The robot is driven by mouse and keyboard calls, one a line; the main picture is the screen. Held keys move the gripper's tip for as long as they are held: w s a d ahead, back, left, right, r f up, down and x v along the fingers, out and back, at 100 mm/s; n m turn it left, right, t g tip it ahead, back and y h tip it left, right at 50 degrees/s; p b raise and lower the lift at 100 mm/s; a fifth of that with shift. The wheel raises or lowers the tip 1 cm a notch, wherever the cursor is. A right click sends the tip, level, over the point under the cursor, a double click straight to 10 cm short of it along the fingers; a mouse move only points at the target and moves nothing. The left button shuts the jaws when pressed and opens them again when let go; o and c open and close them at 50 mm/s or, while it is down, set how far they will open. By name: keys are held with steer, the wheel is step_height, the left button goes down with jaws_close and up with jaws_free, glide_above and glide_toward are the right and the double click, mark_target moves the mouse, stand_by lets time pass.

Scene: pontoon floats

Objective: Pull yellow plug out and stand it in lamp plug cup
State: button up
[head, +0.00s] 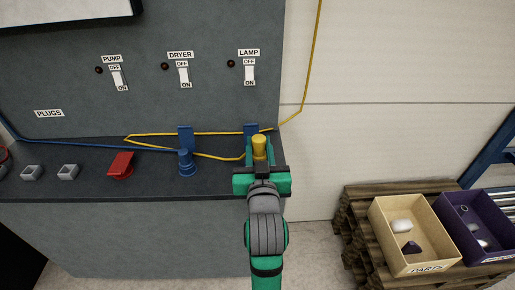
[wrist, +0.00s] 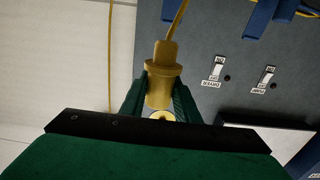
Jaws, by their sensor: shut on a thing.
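The yellow plug (head: 259,147) is upright at the right end of the grey counter, in front of a blue bracket (head: 251,130). My gripper (head: 259,158) is shut on it. In the wrist view the yellow plug (wrist: 163,82) sits between my green fingers (wrist: 160,95), with its yellow cord rising from its top. A round yellow face with a dark centre shows just below it. The plug's foot is hidden in the head view, so I cannot tell whether it is seated. Two small grey square holders (head: 67,172) stand at the left, below the PLUGS label (head: 48,113); I cannot tell which cup is the lamp's.
A blue plug (head: 186,162) stands left of my gripper, with a blue bracket (head: 185,138) behind it. A red block (head: 121,165) lies farther left. The yellow cord (head: 160,134) runs along the counter. PUMP, DRYER and LAMP switches (head: 249,76) are on the panel. Bins stand at right.

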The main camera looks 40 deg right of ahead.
steer(key=shift+w+r, duration=0.1)
steer(key=shift+r, duration=0.65)
steer(key=shift+s+r, duration=0.2)
steer(key=shift+r, duration=0.25)
steer(key=shift+w, duration=0.1)
stand_by(1.1)
